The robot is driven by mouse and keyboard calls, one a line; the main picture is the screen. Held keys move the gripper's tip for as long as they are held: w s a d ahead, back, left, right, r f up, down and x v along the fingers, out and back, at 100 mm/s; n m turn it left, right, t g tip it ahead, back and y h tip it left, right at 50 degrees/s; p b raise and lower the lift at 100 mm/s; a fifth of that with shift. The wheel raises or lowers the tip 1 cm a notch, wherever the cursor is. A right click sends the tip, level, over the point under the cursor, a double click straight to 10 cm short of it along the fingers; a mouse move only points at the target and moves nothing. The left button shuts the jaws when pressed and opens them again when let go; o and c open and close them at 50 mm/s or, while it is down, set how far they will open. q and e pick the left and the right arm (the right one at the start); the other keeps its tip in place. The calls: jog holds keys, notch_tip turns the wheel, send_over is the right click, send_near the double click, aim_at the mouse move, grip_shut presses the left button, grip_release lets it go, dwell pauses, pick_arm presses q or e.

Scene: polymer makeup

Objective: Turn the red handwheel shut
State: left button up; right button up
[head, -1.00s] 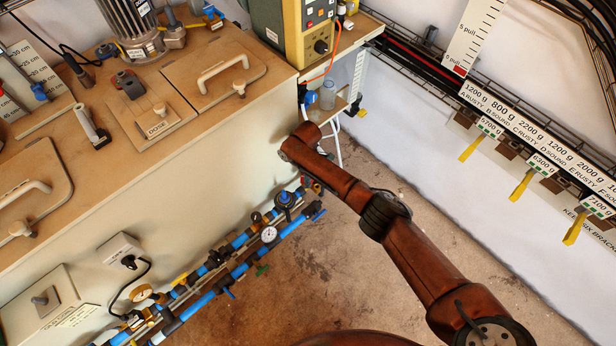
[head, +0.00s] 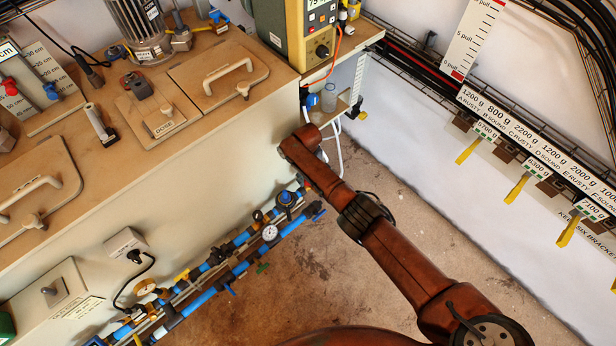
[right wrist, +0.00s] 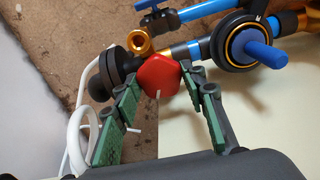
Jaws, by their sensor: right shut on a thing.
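The red handwheel (right wrist: 158,74) shows in the right wrist view, at the end of a pipe fitting, with a short pale mark on its face. My right gripper (right wrist: 161,86) has its two green-padded fingers on either side of the handwheel, their tips at its rim, and is shut on it. In the head view my right arm reaches down to the pipes by the bench's front wall. The arm hides its gripper and most or all of the handwheel there. My left gripper is in neither view.
Blue pipes (head: 229,277) with a pressure gauge (head: 270,233) run low along the bench wall. A blue regulator knob (right wrist: 258,50) and a white hose (right wrist: 82,128) are close to my right fingers. The floor (head: 385,270) is open to the right.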

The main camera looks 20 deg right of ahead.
jog(key=m, duration=0.2)
jog(key=shift+m, duration=0.4)
jog(key=m, duration=0.2)
jog(key=shift+m, duration=0.4)
jog(key=m, duration=0.4)
jog(key=shift+m, duration=1.5)
jog(key=o, duration=1.1)
jog(key=shift+o, duration=0.2)
